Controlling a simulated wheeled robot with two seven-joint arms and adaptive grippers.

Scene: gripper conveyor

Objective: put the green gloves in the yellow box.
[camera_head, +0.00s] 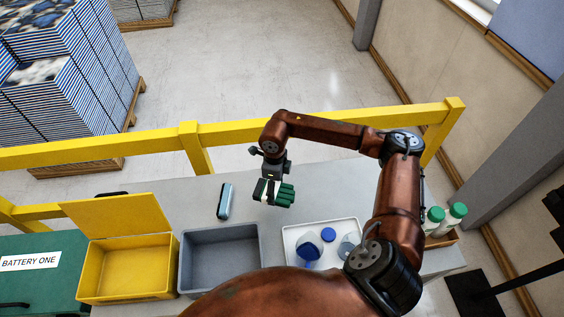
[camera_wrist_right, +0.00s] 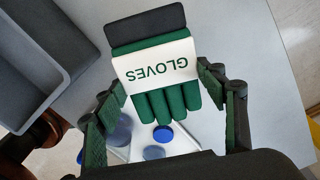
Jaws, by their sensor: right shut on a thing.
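The green gloves (camera_head: 285,195), with a white band, are held by my right gripper (camera_head: 266,182) above the table. In the right wrist view the gloves (camera_wrist_right: 160,65) show a white band reading GLOVES and a dark cuff, between the two fingers of the gripper (camera_wrist_right: 165,110). The yellow box (camera_head: 127,287) stands at the left of the table with its lid raised at the back. The gloves are to the right of the box, beyond the grey bin. My left gripper is not in view.
A grey bin (camera_head: 222,233) stands between the yellow box and a white tray (camera_head: 292,240) holding blue-topped items. A pale blue case (camera_head: 225,201) lies behind the bin. A yellow rail (camera_head: 190,135) runs behind the table. Green-capped bottles (camera_head: 435,214) stand at the right.

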